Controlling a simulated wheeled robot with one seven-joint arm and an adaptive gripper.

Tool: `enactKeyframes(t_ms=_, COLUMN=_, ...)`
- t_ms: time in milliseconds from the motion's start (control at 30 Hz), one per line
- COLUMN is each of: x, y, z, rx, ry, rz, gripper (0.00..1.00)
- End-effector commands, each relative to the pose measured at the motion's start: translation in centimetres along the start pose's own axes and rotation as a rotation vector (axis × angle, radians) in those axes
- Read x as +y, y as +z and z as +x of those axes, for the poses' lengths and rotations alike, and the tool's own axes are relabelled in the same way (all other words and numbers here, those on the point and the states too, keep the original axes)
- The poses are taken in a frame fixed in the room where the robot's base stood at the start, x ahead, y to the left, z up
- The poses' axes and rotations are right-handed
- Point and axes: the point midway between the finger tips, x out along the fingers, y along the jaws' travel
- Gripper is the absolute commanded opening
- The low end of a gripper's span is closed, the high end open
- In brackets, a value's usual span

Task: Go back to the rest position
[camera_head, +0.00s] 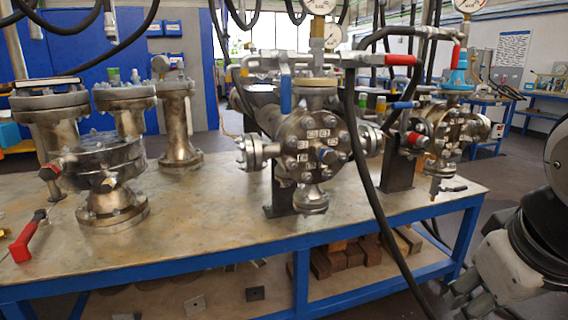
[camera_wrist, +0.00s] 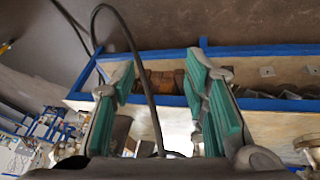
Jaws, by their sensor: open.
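My gripper (camera_wrist: 160,100) is open in the wrist view, with green pads on its fingers and nothing between them that it grips. A black hose and part of the table show behind the fingers. In the head view my arm is at the lower right, to the right of the table, apart from the vessels. The end of the arm is partly cut off by the lower edge there.
A blue-framed table (camera_head: 230,235) carries several flanged metal vessels, among them a central one (camera_head: 310,145) with gauges and hoses. A red-handled valve lever (camera_head: 27,237) lies at the table's left front. A black hose (camera_head: 362,170) hangs over the front edge. Blocks (camera_head: 345,256) lie on the lower shelf.

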Motion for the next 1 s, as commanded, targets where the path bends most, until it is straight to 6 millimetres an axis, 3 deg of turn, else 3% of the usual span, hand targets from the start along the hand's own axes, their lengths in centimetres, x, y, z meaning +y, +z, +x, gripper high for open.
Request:
enactKeyframes(t_ms=100, x=-2.7, y=4.8, z=-0.5, rx=-0.132, ry=-0.072, rz=0.052, gripper=0.41)
enactKeyframes(t_ms=367, x=-7.1, y=13.2, z=-2.5, rx=-0.388, ry=-0.189, rz=0.122, gripper=0.41)
enactKeyframes(t_ms=767, x=-5.4, y=9.3, z=-8.1, rx=-0.318, ry=-0.183, rz=0.124, gripper=0.41)
enactKeyframes(t_ms=1000, x=-4.1, y=6.6, z=-13.2, rx=-0.254, ry=-0.179, rz=0.123, gripper=0.41)
